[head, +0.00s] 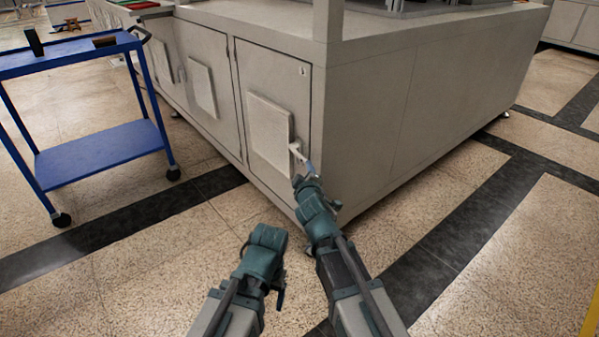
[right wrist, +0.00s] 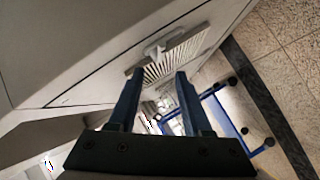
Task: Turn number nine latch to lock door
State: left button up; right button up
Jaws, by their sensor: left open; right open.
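A white latch (head: 295,148) sits at the right edge of the nearest cabinet door (head: 273,82), beside a raised panel. The latch also shows in the right wrist view (right wrist: 154,51), just beyond my fingertips. A small mark is near the door's top right corner, too small to read. My right gripper (head: 305,164) is close to the latch; in the right wrist view (right wrist: 156,74) its two fingers are apart with nothing between them. I cannot tell whether a finger touches the latch. My left gripper (head: 281,288) is low over the floor, away from the door, open and empty.
A blue wheeled cart (head: 100,155) stands at the left, carrying a few small items. The cabinet's long right side (head: 440,95) runs back from the corner beside the latch. The raised panel (head: 270,132) shows slats in the right wrist view.

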aim_at(300, 158)
pick_arm(q)
jog(key=shift+f, duration=0.5)
pick_arm(e)
jog(key=shift+w+a+f, duration=0.1)
jog(key=shift+w+f, duration=0.05)
jog(key=shift+f, duration=0.05)
pick_arm(q)
notch_tip(300, 158, down, 3)
jog(key=b, duration=0.3)
pick_arm(e)
jog(key=x, duration=1.4)
jog(key=shift+a+r, duration=0.15)
grip_shut()
